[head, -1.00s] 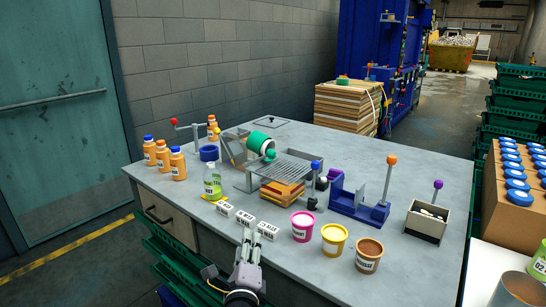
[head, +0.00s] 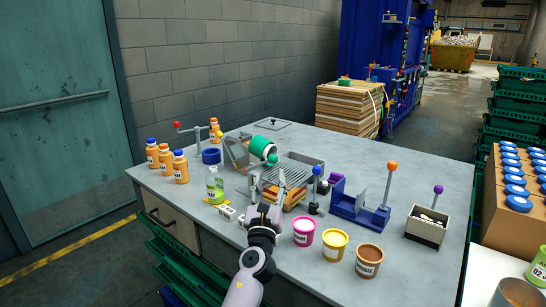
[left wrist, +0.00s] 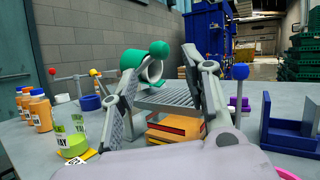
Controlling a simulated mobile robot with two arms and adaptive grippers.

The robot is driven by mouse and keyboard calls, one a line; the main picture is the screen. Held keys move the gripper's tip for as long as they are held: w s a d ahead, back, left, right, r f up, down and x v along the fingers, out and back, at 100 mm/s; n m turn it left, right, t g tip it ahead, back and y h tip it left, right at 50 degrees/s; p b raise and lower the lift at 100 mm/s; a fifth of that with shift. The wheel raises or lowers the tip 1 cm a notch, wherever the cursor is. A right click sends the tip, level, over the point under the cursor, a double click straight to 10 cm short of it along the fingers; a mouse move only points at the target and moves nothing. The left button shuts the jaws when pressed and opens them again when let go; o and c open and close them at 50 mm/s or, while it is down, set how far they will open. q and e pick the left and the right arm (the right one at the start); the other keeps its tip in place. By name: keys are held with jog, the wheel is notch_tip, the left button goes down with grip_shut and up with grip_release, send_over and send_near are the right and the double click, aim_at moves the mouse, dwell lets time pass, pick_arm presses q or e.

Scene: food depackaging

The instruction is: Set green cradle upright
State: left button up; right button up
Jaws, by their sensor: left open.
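The green cradle (head: 261,146) is a green cylinder with a pale inside and a green ball knob (head: 272,158). It lies tipped, its open end facing right and forward, at the back left of a grey metal grate (head: 292,166). In the left wrist view the cradle (left wrist: 131,59) shows beyond my fingers, its ball knob (left wrist: 159,48) between them. My left gripper (head: 269,181) is open and empty, in front of the grate and apart from the cradle. The open fingers also show in the left wrist view (left wrist: 160,68). My right gripper is not in view.
Stacked orange-brown slabs (left wrist: 172,132) sit under the grate. Pink (head: 303,233), yellow and brown tubs stand to the right. A blue-knobbed post (head: 316,172) is close to the right finger.

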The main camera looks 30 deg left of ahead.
aim_at(273, 163)
pick_arm(q)
jog(key=x, duration=0.8)
jog(key=shift+w+r, duration=0.1)
jog(key=shift+w, duration=0.05)
grip_shut()
dwell(0.6)
